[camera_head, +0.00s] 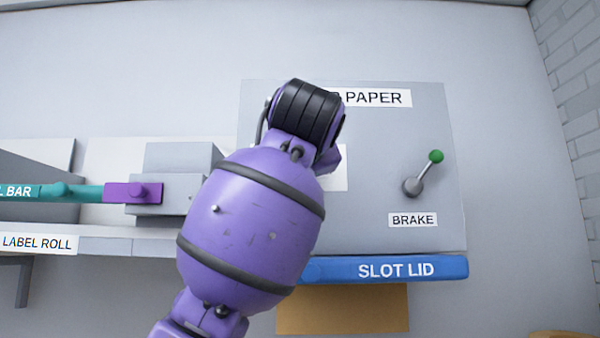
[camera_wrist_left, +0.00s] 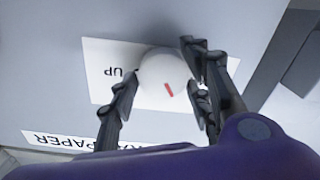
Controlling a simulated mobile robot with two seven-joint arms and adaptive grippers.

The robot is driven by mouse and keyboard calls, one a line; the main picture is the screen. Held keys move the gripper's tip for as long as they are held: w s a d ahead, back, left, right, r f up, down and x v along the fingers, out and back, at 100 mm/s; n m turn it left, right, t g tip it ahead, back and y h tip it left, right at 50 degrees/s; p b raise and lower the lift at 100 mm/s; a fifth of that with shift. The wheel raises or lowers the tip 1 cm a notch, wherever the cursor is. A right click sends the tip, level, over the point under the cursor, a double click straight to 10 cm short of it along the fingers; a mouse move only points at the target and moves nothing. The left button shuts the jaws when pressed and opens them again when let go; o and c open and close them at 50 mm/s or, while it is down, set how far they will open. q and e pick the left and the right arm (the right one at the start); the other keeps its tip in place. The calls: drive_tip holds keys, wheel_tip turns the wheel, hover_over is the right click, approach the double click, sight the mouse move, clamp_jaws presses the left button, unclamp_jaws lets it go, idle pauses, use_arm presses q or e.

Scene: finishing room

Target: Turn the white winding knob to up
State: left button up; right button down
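The white winding knob (camera_wrist_left: 165,75) shows in the left wrist view as a round knob with a red mark that points down and slightly right in that picture. A white label (camera_wrist_left: 105,70) behind it reads UP, upside down in this view. My left gripper (camera_wrist_left: 164,88) has its dark fingers on both sides of the knob, very close to it. I cannot tell whether both fingers press on it. In the head view my purple left arm hides the knob and the gripper. My right gripper is not in view.
The grey panel (camera_head: 385,130) carries a PAPER label (camera_head: 375,97) and a green-tipped BRAKE lever (camera_head: 425,172) to the right. A blue SLOT LID (camera_head: 395,269) lies below. A teal bar (camera_head: 85,192) with a purple end (camera_head: 133,192) is at left. The wall right of the panel is clear.

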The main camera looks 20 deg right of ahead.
use_arm(q)
drive_tip(key=c, duration=0.6)
drive_tip(key=shift+m, duration=0.4)
drive_tip(key=shift+c, duration=0.2)
drive_tip(key=m, duration=1.4)
drive_tip(key=f+m, duration=0.1)
drive_tip(key=m, duration=0.6)
drive_tip(key=shift+h, duration=0.4)
drive_tip(key=shift+f, duration=0.1)
drive_tip(key=o, duration=0.9)
drive_tip(key=shift+o, duration=1.2)
drive_tip(key=shift+s, duration=0.1)
